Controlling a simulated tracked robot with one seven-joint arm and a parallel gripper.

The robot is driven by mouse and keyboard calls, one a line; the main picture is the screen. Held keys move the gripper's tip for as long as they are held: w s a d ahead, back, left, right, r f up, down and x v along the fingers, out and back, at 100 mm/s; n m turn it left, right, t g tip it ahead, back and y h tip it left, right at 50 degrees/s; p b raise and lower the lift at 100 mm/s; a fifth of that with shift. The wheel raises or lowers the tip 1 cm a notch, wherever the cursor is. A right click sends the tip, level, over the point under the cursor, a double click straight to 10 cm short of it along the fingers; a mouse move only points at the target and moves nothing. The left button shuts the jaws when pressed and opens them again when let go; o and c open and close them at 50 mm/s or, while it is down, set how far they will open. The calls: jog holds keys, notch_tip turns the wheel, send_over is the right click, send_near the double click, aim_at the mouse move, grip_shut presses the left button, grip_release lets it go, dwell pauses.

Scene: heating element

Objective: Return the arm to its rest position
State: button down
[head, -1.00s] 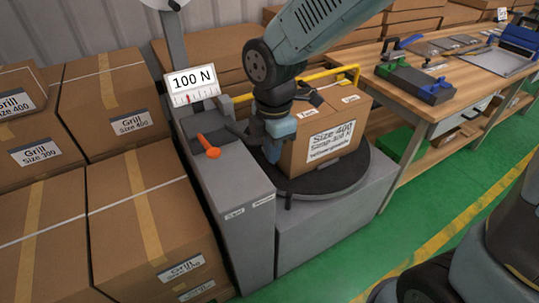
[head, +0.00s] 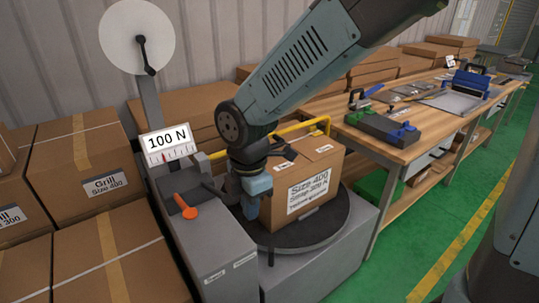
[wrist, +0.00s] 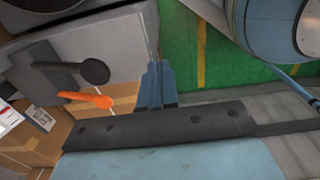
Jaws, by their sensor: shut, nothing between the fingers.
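My gripper (head: 251,212) hangs from the arm between the box on the turntable and the grey machine column. In the wrist view my gripper (wrist: 157,85) has its fingers together and empty. A cardboard box (head: 302,184) labelled Size 400 stands upright on the round dark turntable (head: 325,228), to the right of the gripper. The orange-handled lever (head: 182,206) is left of the gripper, apart from it; the orange handle also shows in the wrist view (wrist: 88,99). My arm reaches in from the upper right.
Stacked grill boxes (head: 105,190) fill the left. A gauge reading 100 N (head: 168,143) and a white disc (head: 137,37) stand behind the lever. A yellow bar (head: 300,127) runs behind the box. A wooden workbench (head: 400,150) stands right; green floor (head: 415,235) is open in front.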

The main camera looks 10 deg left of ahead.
jog(key=w+d+r+m+t, duration=0.2)
jog(key=w+d+r+m, duration=0.2)
jog(key=d+r+m, duration=0.4)
jog(key=s+d+r+m+t, duration=0.1)
jog(key=d+r+m, duration=0.1)
jog(key=d+m, duration=0.4)
jog(key=s+d+r+m+t, duration=0.1)
jog(key=s+d+r+m, duration=0.1)
jog(key=d+m, duration=0.4)
jog(key=s+d+r+m+t, duration=0.1)
jog(key=d+r+m, duration=0.3)
jog(key=d, duration=0.8)
jog(key=shift+s+d+m, duration=0.2)
jog(key=shift+s+m, duration=0.4)
jog(key=shift+m, duration=0.5)
